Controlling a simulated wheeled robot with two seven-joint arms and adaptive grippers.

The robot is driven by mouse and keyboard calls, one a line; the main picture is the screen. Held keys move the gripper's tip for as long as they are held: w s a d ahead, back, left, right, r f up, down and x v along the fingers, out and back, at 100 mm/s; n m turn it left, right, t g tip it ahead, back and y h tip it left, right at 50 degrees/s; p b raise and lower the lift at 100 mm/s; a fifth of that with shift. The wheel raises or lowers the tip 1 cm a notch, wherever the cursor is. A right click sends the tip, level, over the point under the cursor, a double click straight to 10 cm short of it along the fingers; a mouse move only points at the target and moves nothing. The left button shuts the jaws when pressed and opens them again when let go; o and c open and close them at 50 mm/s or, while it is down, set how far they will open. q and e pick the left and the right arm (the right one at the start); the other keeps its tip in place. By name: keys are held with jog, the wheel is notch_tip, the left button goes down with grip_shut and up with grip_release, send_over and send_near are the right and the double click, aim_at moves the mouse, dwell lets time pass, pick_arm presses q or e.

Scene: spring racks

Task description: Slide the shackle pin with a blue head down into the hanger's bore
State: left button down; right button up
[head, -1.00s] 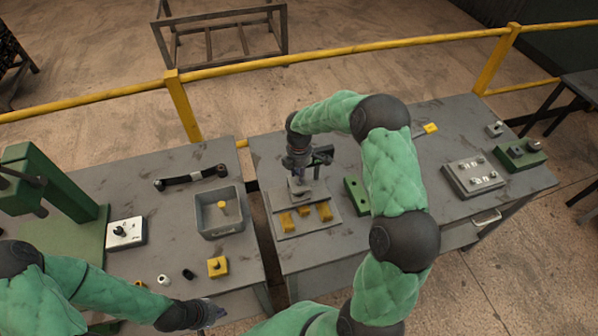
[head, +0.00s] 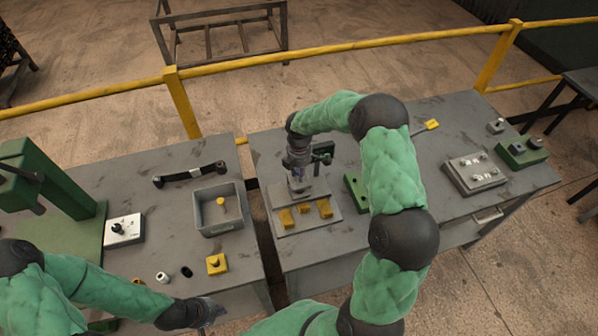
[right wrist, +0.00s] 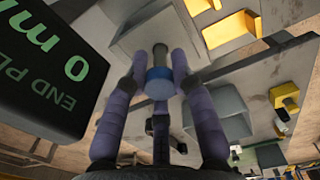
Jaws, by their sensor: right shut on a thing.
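The shackle pin with a blue head (right wrist: 159,83) is between the fingers of my right gripper (right wrist: 158,70), which is shut on it. Its shank points toward the grey block of the hanger (right wrist: 150,38). The bore is hidden behind the pin, so I cannot tell whether the tip is inside it. In the head view my right gripper (head: 298,182) is directly over the hanger, and its fingers mostly hide the pin there. My left gripper (head: 210,311) hangs near the front edge of the left table; I cannot tell its jaw state.
A dark gauge reading "END PLAY" (right wrist: 55,70) stands close beside the right gripper. Yellow blocks (head: 286,218) sit on the grey plate (head: 290,230). A green block (head: 355,192) is to the right. A grey bin (head: 205,228) stands on the left table.

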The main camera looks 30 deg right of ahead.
jog(key=shift+f+b, duration=0.3)
jog(key=shift+f, duration=0.15)
jog(key=o, duration=1.5)
jog(key=shift+o, duration=0.2)
jog(key=shift+r, duration=0.1)
jog(key=shift+r+p, duration=2.25)
jog(key=shift+r, duration=1.15)
